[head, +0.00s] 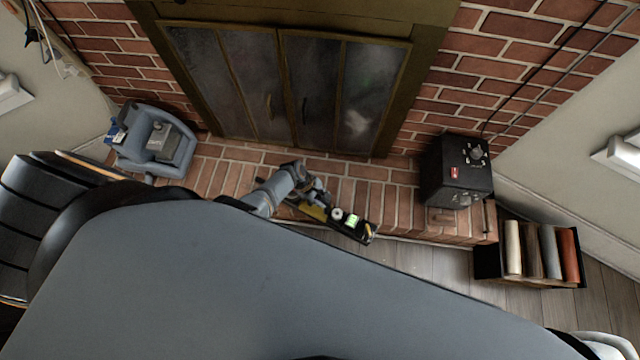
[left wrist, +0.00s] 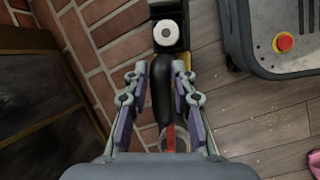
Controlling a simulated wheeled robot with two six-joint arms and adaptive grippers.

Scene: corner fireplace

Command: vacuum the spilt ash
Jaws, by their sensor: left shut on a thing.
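A handheld vacuum (head: 357,230), black with yellow parts and a small green patch, is at the front edge of the brick hearth in the head view. My left gripper (head: 314,200) is shut on it. In the left wrist view the fingers of my left gripper (left wrist: 159,82) stand on both sides of the vacuum's black handle (left wrist: 161,98). A white round part shows on the vacuum beyond the fingertips. Pale specks (left wrist: 238,150) lie on the wooden floor at lower right of that view; I cannot tell whether they are ash. My right gripper is not in view.
The fireplace's glass doors (head: 300,90) are shut behind the brick hearth (head: 385,200). A blue-grey container (head: 150,140) stands at its left, a black box (head: 456,170) at its right. A black rack (head: 490,262) with several rolls stands on the floor. A pink thing (left wrist: 314,160) shows at the edge.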

